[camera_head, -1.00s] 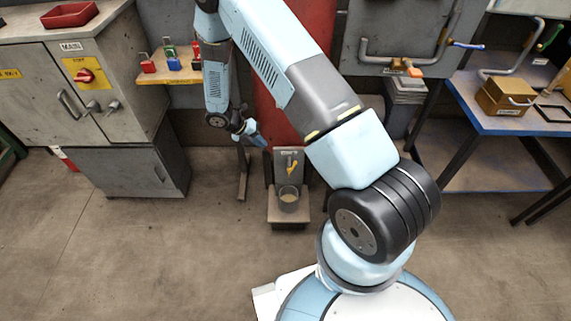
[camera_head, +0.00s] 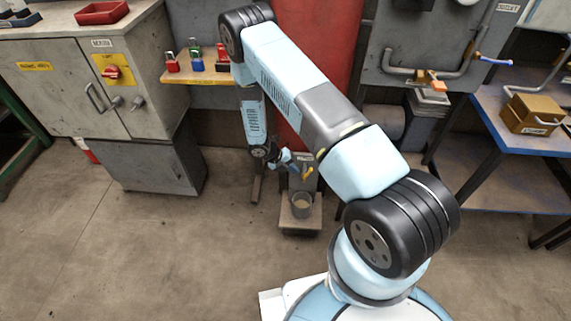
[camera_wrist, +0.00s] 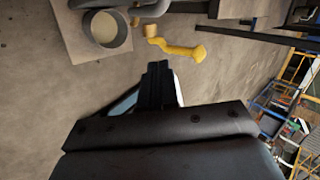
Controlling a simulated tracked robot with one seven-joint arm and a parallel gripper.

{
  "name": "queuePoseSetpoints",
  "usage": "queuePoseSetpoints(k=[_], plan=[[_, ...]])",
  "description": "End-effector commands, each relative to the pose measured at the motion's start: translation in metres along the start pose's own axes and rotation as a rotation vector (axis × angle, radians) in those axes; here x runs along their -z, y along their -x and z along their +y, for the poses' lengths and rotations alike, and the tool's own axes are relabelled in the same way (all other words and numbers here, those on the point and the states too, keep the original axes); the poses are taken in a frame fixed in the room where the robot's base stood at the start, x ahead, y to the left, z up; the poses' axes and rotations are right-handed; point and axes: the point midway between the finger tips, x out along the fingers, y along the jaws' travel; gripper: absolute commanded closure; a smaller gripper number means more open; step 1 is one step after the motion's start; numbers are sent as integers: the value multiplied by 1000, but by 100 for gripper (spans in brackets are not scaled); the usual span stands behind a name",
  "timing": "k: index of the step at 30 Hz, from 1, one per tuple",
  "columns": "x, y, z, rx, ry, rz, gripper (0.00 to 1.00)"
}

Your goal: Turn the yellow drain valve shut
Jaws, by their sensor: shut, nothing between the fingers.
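The yellow drain valve (camera_head: 308,173) sits low on a grey fitting in front of the red tank, above a small cup. In the wrist view its yellow lever (camera_wrist: 178,48) lies just beyond my fingertips, with a gap of floor between. My gripper (camera_head: 285,160) is at the left of the valve in the head view, and its fingers (camera_wrist: 158,70) are shut and empty in the wrist view. The cup (camera_head: 302,204) stands on a small stand (camera_head: 290,220); the cup also shows at the upper left of the wrist view (camera_wrist: 106,30).
The red tank (camera_head: 318,60) rises behind the valve. A shelf with padlocks (camera_head: 205,78) and a grey cabinet (camera_head: 150,165) stand to the left. A blue-topped table (camera_head: 490,105) stands to the right. The floor in front is open.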

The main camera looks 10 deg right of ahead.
Motion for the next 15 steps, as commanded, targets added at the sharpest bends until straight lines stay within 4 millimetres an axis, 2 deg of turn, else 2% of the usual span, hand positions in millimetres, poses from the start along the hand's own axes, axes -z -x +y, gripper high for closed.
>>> queuePoseSetpoints(k=[6,15], plan=[[0,-23,-17,1,0,1,100],[0,-31,-23,0,-1,0,100]])
